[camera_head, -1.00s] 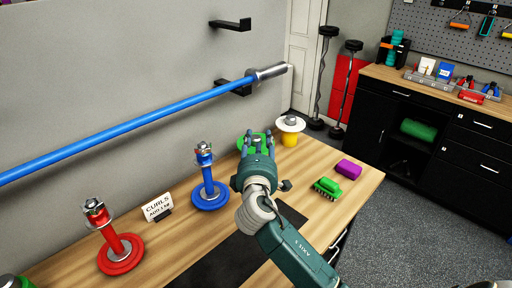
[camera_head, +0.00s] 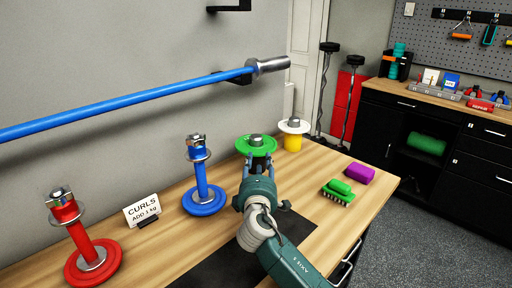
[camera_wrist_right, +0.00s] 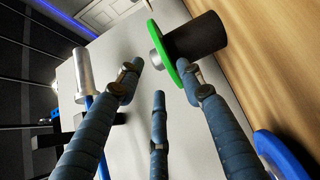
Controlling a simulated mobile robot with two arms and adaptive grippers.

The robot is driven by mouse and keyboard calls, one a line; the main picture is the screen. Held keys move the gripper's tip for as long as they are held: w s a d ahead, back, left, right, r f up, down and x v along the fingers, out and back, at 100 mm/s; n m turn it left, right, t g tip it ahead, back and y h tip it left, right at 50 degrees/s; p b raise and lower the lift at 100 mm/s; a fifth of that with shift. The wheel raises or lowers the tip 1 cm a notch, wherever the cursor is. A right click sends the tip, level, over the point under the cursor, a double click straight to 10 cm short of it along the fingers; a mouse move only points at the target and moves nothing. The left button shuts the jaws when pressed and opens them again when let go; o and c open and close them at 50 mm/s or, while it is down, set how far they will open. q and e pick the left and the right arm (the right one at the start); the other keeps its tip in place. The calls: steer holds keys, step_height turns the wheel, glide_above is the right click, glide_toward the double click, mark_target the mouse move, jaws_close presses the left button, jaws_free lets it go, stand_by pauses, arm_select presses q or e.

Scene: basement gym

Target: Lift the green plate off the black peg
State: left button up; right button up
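The green plate (camera_head: 268,147) sits at the back of the wooden table with a silver knob on top. In the right wrist view the green plate (camera_wrist_right: 160,42) appears edge-on, around the upper end of the black peg (camera_wrist_right: 203,36). My right gripper (camera_head: 250,163) is in front of the plate, fingers pointing at it. In the wrist view its fingers (camera_wrist_right: 160,66) are spread and hold nothing. One fingertip overlaps the plate's rim; I cannot tell whether it touches. The peg is hidden in the head view. My left gripper is out of view.
A blue peg with a blue plate (camera_head: 204,207) and a red peg with a red plate (camera_head: 75,277) stand left. A yellow peg with a white disc (camera_head: 294,126) stands right. A green brush (camera_head: 338,192) and purple block (camera_head: 360,174) lie right. A blue barbell (camera_head: 150,96) hangs above.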

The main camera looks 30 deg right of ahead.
mark_target(260, 154)
steer(key=x, duration=0.6)
steer(key=shift+w+d+f+p, duration=0.3)
steer(key=shift+p, duration=0.1)
jaws_close()
steer(key=shift+r, duration=0.3)
